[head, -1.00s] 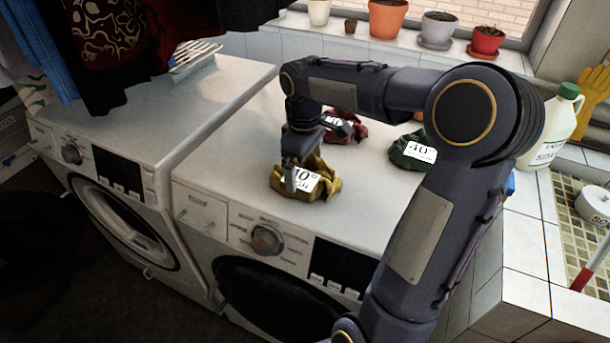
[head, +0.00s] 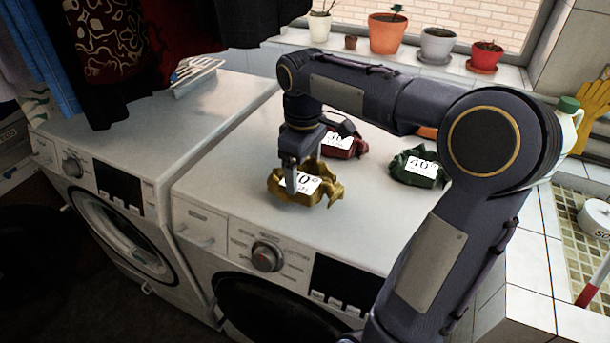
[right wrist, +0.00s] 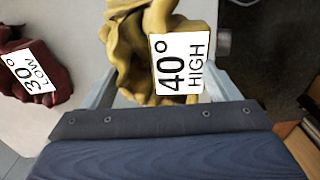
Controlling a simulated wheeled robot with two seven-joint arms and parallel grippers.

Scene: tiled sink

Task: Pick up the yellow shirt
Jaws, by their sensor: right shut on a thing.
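The yellow shirt (head: 323,196) is a crumpled bundle with a white 40° label, at the top of the right washing machine in the head view. My right gripper (head: 292,185) reaches down onto it and is shut on it. In the right wrist view the yellow shirt (right wrist: 133,45) sits between the two fingers, its label reading "40° HIGH". I cannot tell whether the shirt is clear of the machine top. My left gripper is not in view.
A red shirt (head: 343,147) labelled 30° lies behind the yellow one, and a green shirt (head: 418,168) labelled 40° lies to the right. The left washing machine (head: 150,125) carries a white rack (head: 198,75). Potted plants (head: 387,33) line the sill. A white jug (head: 568,125) stands at right.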

